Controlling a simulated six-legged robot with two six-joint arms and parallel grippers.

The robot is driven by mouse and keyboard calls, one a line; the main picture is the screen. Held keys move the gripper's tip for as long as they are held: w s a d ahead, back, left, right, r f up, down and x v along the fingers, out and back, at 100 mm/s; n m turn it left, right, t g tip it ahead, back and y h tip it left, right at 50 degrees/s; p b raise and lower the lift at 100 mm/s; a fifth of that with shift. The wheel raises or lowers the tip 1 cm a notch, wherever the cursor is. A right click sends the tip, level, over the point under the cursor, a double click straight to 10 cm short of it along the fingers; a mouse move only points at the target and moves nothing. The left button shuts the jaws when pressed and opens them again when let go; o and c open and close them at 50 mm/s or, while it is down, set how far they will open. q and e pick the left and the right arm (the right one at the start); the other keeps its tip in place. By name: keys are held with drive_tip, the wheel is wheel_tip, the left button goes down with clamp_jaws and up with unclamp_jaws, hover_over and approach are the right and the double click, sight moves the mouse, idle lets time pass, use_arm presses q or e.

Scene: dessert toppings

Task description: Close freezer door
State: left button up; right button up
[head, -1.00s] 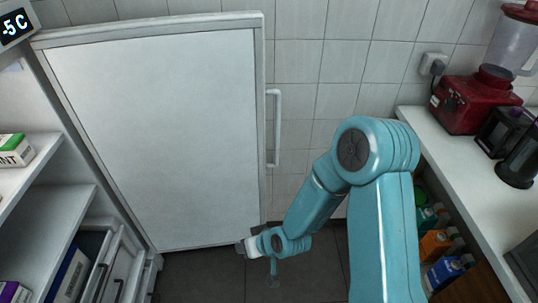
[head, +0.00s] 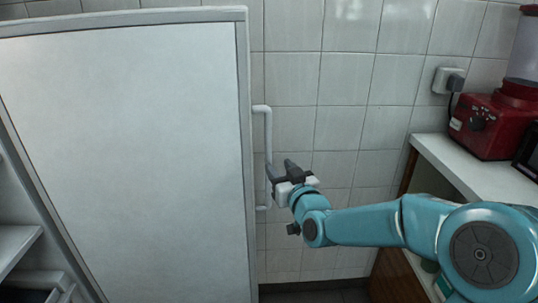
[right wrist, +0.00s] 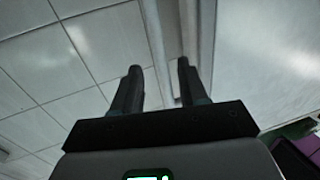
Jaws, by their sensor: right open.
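The freezer door (head: 130,140) is a large white panel with a grey frame. It stands swung open, filling the left half of the head view, with the freezer interior showing at its lower left. Its white vertical handle (head: 268,135) is on the door's right edge. My right gripper (head: 281,169) is open at the handle's lower half, just to its right or overlapping it. In the right wrist view, the two dark fingers (right wrist: 158,70) are apart, and a pale vertical bar (right wrist: 189,35) rises behind the right finger. I cannot tell whether they touch. My left gripper is not in view.
Freezer shelves (head: 14,243) show at the left. A tiled wall (head: 345,85) stands behind the handle. At the right is a white counter (head: 455,165) with a red blender (head: 490,122) on it. A wall plug (head: 449,80) is above the counter.

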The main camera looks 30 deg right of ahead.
sight(269, 154)
drive_tip(key=x, duration=0.9)
drive_tip(key=shift+s, duration=0.1)
drive_tip(key=shift+c, duration=0.2)
clamp_jaws()
